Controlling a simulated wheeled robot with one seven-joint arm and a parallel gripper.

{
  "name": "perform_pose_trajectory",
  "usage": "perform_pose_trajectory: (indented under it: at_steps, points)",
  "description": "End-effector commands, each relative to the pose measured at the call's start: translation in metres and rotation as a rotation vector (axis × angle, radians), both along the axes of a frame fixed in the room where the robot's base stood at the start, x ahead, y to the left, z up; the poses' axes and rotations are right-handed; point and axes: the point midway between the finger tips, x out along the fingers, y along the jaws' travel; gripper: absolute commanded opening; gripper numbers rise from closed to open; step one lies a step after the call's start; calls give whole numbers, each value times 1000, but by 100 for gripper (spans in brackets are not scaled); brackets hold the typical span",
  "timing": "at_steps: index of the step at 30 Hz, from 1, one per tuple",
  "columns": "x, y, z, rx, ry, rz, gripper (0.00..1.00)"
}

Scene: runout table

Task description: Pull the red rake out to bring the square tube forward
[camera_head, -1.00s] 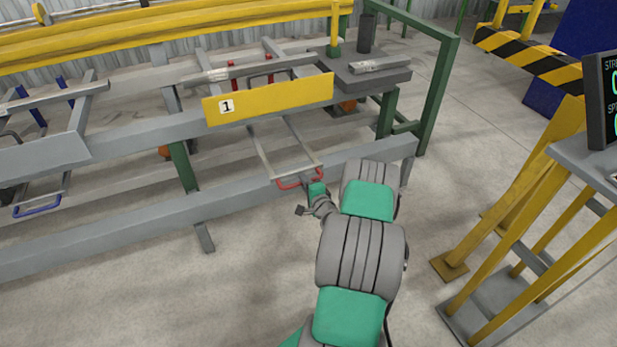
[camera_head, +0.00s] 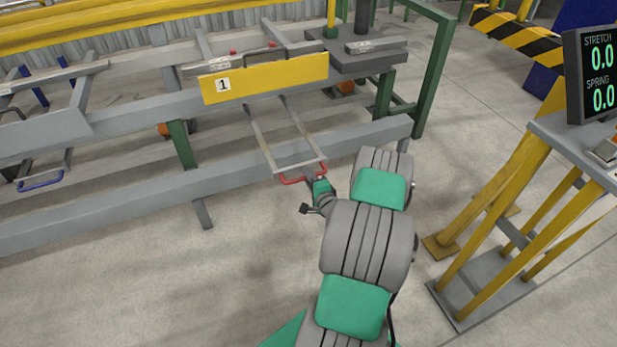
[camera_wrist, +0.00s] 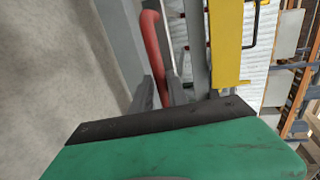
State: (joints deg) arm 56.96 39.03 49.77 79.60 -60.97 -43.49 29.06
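The red rake's handle (camera_head: 302,178) sticks out in front of the table's lower front rail, with two grey bars running back under the yellow plate. The red handle also shows in the wrist view (camera_wrist: 153,45). My gripper (camera_head: 311,182) is at the right part of the handle. In the wrist view its two grey fingers (camera_wrist: 161,92) are closed around the red bar. The grey square tube (camera_head: 225,66) lies crosswise just behind the yellow plate marked 1, a pale label near its left end. Red rake tips show just behind it.
The yellow plate (camera_head: 290,78) hangs on the upper rail. A blue handle (camera_head: 40,181) belongs to another rake at left. A grey block stand (camera_head: 360,62) is at the tube's right end. A yellow-legged display stand (camera_head: 480,215) stands right of my arm. Floor in front is clear.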

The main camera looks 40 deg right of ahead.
Motion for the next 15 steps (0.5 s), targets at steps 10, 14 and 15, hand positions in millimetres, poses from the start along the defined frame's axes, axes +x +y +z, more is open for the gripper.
perform_pose_trajectory:
  at_steps: [10, 14, 15]
  points:
    - [2, 2, 1, -1, -2, 5, 36]
    - [0, 2, 2, -1, -2, 4, 36]
    - [-3, 2, 2, -1, -1, 3, 36]
